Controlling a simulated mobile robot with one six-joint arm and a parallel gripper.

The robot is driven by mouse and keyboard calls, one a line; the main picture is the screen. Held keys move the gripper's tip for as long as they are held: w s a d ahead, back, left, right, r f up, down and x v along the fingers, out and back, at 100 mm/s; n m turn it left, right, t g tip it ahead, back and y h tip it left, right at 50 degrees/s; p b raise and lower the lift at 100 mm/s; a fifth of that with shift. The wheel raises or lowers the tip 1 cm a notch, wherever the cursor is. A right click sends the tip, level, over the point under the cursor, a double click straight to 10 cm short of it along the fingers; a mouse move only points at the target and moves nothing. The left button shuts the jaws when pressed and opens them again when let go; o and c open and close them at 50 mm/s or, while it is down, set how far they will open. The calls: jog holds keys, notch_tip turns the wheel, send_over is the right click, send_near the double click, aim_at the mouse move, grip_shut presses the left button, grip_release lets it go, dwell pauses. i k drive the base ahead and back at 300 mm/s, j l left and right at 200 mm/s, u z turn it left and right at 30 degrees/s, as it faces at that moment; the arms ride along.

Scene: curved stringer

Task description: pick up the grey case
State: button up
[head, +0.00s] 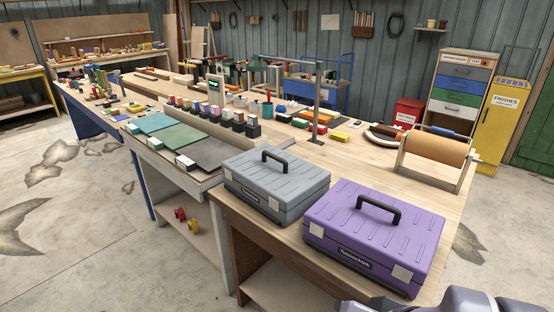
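The grey case (276,183) is a closed, ribbed toolbox with a black handle (278,160) standing up on its lid and light latches on its front. It sits on the near end of the wooden workbench. Part of my arm shows at the bottom right edge, in front of the bench. My gripper cannot be made out in this view. Nothing touches the grey case's handle.
A purple case (374,232) stands close to the right of the grey case. A paper roll on a stand (437,148) is at the right. Open concrete floor (85,240) lies at left.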

aim_at(282, 185)
jog(key=i+j+z, duration=0.35)
jog(key=j, duration=0.2)
jog(key=i+j+z, duration=0.3)
jog(key=j, duration=0.35)
jog(key=i+j+z, duration=0.35)
jog(key=j, duration=0.35)
jog(key=j+z, duration=0.15)
jog(key=j, duration=0.2)
jog(key=i+j+z, duration=0.2)
jog(key=i+l, duration=0.05)
jog(key=i, duration=0.05)
